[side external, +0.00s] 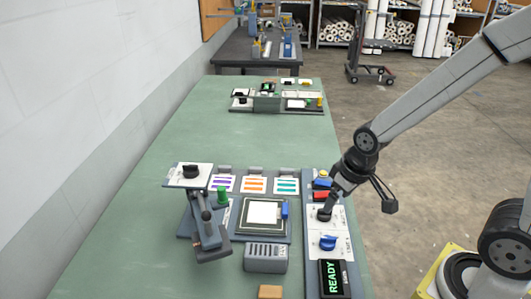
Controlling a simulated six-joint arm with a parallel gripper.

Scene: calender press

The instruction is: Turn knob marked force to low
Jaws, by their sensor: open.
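A control panel (345,258) runs along the right side of the press. It carries a blue knob (328,243) on a white plate, with a dark part (324,214) above it that looks like another knob. A black knob (190,170) sits on a white plate at the left. The labels are too small to read, so I cannot tell which knob is marked force. My gripper (328,206) points down at the upper part of the panel, right over the dark part. It is open; its fingertips largely hide that spot, and I cannot tell whether they touch it.
A green READY display (333,278) is at the panel's near end. A framed white sheet (263,213), a green-topped post (222,194) and a grey slotted box (265,258) stand left.

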